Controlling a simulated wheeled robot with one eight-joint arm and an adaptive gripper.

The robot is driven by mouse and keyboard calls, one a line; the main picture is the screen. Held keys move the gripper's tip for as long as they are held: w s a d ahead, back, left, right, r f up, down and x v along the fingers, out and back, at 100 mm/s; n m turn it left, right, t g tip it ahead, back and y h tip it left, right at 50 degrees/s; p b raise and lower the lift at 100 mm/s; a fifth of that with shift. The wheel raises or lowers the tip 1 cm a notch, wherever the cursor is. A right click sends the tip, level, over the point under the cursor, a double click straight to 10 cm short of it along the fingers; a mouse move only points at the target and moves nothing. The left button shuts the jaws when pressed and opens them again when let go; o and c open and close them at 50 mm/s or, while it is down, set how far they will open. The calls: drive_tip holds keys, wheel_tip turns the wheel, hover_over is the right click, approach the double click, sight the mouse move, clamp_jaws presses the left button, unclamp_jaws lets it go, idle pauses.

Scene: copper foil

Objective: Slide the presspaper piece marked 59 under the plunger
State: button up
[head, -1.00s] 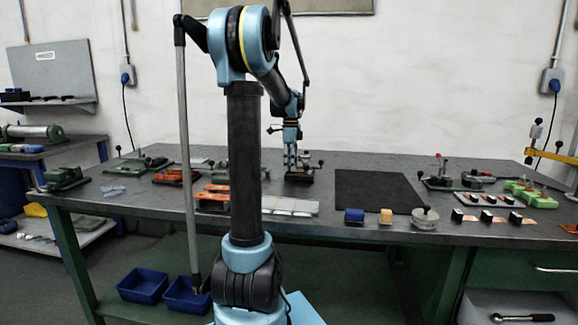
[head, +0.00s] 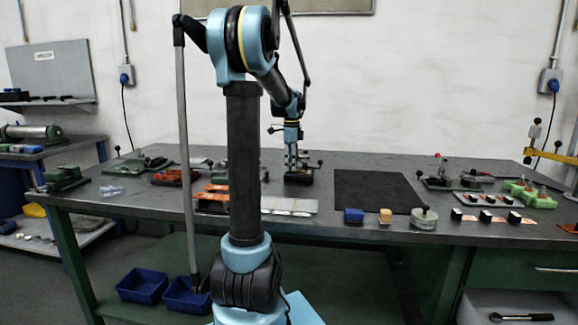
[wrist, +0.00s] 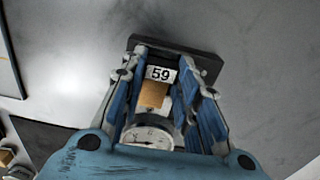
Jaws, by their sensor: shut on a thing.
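The presspaper piece marked 59 (wrist: 152,95) is tan with a white label and lies between the fingers of my gripper (wrist: 160,82) in the wrist view. My gripper is shut on it. A round white dial gauge (wrist: 148,137) shows just below the piece, and a dark base (wrist: 205,65) lies beyond the fingertips. In the head view my gripper (head: 291,163) points down at a dark stand (head: 299,178) at the back of the bench. I cannot make out the plunger or whether the piece touches it.
A black mat (head: 378,190) lies right of the stand. A blue block (head: 354,215), a yellow block (head: 385,216) and a round weight-like object (head: 424,218) stand along the front edge. Orange-topped items (head: 214,194) and pale strips (head: 290,206) lie to the left.

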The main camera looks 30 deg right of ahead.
drive_tip(key=shift+s+d+f, duration=0.1)
drive_tip(key=shift+s+d, duration=0.2)
drive_tip(key=shift+d, duration=0.1)
idle(1.2)
drive_tip(key=o, duration=0.7)
drive_tip(key=shift+o, duration=0.2)
drive_tip(key=shift+r, duration=0.2)
drive_tip(key=shift+r, duration=1.3)
drive_tip(key=o, duration=0.6)
drive_tip(key=shift+c, duration=0.2)
drive_tip(key=shift+r, duration=0.1)
